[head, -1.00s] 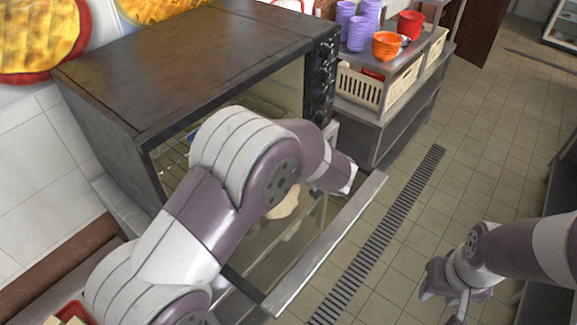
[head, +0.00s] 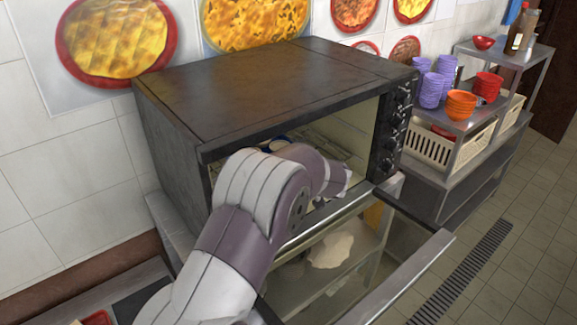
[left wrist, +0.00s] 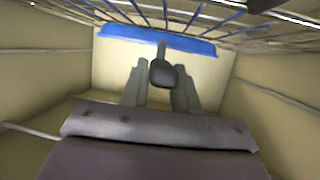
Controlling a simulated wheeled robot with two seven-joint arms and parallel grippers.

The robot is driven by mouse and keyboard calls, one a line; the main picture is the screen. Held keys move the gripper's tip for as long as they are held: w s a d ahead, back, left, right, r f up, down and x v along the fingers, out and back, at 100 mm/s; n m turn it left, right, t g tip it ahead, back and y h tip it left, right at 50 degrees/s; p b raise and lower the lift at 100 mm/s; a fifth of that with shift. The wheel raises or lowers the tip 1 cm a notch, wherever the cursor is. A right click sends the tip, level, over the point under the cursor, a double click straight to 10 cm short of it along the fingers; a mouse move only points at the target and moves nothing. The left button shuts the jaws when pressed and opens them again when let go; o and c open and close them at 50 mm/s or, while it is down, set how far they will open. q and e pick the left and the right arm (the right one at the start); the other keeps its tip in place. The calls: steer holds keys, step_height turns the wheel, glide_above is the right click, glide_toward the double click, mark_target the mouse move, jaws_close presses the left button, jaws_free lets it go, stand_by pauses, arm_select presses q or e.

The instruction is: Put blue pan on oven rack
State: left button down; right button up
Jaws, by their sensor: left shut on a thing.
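The oven (head: 290,90) has its door (head: 400,280) open. My left gripper (left wrist: 160,88) is inside the oven, shut on the dark handle (left wrist: 163,73) of the blue pan (left wrist: 150,38). In the left wrist view the pan's blue side lies ahead of the fingers, close to the wires of the oven rack (left wrist: 190,14). I cannot tell whether the pan rests on those wires. In the head view a small blue part of the pan shows past my arm, which hides the left gripper there. My right gripper is out of view.
Right of the oven stands a metal shelf (head: 455,190) with purple cups (head: 432,88), orange bowls (head: 460,104) and a cream basket (head: 428,148). A pale round thing (head: 330,250) shows below the oven opening. Tiled floor (head: 530,200) is clear at the right.

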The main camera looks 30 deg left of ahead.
arm_select(q)
steer(key=shift+f, duration=0.25)
steer(key=shift+d+f, duration=0.1)
steer(key=shift+f, duration=0.25)
stand_by(0.3)
steer(key=c, duration=0.8)
jaws_free()
steer(key=b+v, duration=0.3)
steer(key=v, duration=0.9)
steer(key=shift+s+d, duration=0.1)
steer(key=shift+d, duration=0.15)
